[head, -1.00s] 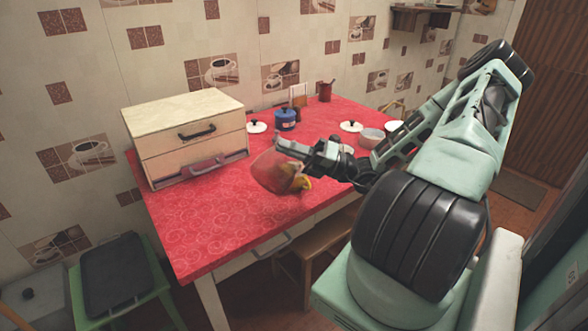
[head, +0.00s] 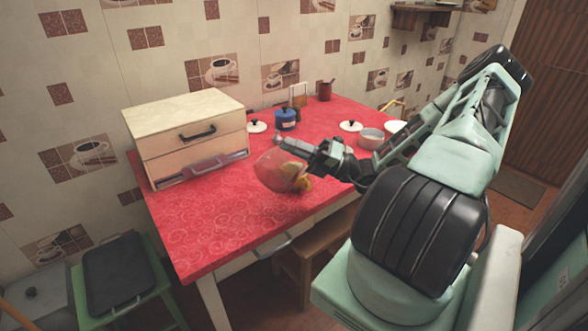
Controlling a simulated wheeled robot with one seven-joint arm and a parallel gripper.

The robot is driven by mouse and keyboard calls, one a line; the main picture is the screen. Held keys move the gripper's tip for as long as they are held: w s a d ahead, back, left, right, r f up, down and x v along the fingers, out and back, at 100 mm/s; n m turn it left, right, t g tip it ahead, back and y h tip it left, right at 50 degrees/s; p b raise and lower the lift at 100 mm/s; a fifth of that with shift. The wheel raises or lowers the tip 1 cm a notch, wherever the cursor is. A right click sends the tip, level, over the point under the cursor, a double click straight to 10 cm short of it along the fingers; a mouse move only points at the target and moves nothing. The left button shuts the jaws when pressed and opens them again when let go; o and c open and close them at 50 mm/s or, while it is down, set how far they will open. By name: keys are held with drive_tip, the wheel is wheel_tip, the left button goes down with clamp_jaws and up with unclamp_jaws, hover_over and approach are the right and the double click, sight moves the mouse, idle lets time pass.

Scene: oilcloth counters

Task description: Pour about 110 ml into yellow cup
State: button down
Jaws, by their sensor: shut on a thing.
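My gripper (head: 314,152) is shut on a clear, rounded jug (head: 278,168) and holds it over the front part of the red table. The jug looks tilted, with a reddish tint; I cannot tell its liquid level or whether any stream runs from it. The yellow cup (head: 305,184) shows only in part, just right of the jug's lower edge and mostly hidden behind it. The level inside the cup cannot be seen.
A cream drawer box (head: 190,130) stands left on the red table (head: 215,230). The table's front left is clear.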

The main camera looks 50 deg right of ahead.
sight(279, 177)
drive_tip(key=shift+d+r+m+t+p, duration=0.35)
drive_tip(key=shift+d+m+p, duration=0.15)
drive_tip(key=shift+p, duration=0.25)
drive_tip(key=shift+f, duration=0.1)
drive_tip(key=shift+a+f+n+b, duration=0.25)
drive_tip(key=shift+a+n+b, duration=0.05)
drive_tip(key=shift+b, duration=0.35)
drive_tip(key=a+b, duration=0.1)
drive_tip(key=a+f+n+g+b, duration=0.1)
drive_tip(key=shift+a+n+g+b, duration=0.1)
drive_tip(key=shift+n+g+b, duration=0.15)
drive_tip(key=shift+n+b, duration=0.05)
drive_tip(key=shift+a+r+n+p, duration=0.3)
drive_tip(key=shift+r+p, duration=0.25)
drive_tip(key=shift+p, duration=0.25)
drive_tip(key=shift+a+r+n+g+p, duration=0.1)
drive_tip(key=shift+a+n+g+p, duration=0.35)
drive_tip(key=shift+p, duration=0.4)
drive_tip(key=shift+a+f+n+g+p, duration=0.65)
drive_tip(key=shift+a+f+n+p, duration=0.1)
drive_tip(key=shift+f+n+p, duration=0.15)
drive_tip(key=shift+w+a+n+p, duration=0.1)
drive_tip(key=shift+a+n+p, duration=0.1)
drive_tip(key=shift+n+p, duration=0.25)
drive_tip(key=shift+f, duration=0.1)
